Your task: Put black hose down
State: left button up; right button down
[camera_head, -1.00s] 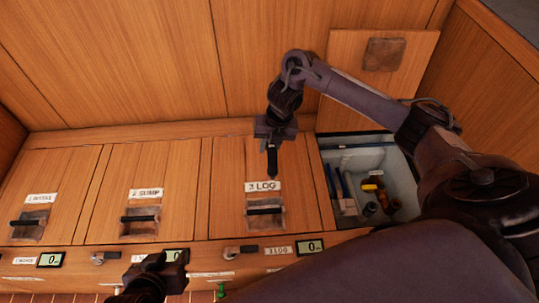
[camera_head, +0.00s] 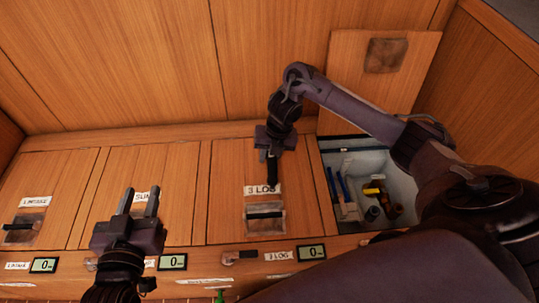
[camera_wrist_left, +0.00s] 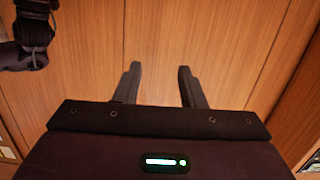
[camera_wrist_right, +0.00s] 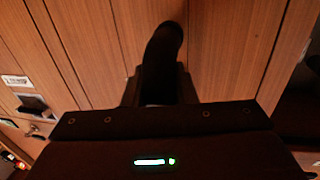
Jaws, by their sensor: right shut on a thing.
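The black hose (camera_wrist_right: 164,48) is a short, dark, curved piece between the fingers of my right gripper (camera_wrist_right: 160,85). In the head view my right gripper (camera_head: 273,152) points down above the "3 LOG" hatch (camera_head: 228,190), shut on the hose. The hose (camera_head: 272,170) hangs as a dark stub in front of the label, and its full length cannot be told. My left gripper (camera_head: 139,202) is open and empty, in front of the second hatch. Its two spread fingers also show in the left wrist view (camera_wrist_left: 160,85).
An open bin (camera_head: 408,207) at right holds several tools, with blue handles and a yellow item. Its lid (camera_head: 350,75) leans on the back wall. The left hatch (camera_head: 58,190) is closed. Small displays (camera_head: 310,252) line the front edge.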

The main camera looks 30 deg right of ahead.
pick_arm(q)
jog(key=shift+r, duration=0.1)
pick_arm(e)
jog(key=shift+f, duration=0.1)
jog(key=c, duration=1.2)
grip_release()
pick_arm(q)
jog(key=shift+w+r+t, duration=0.15)
jog(key=shift+r+t, duration=0.15)
jog(key=shift+r, duration=0.2)
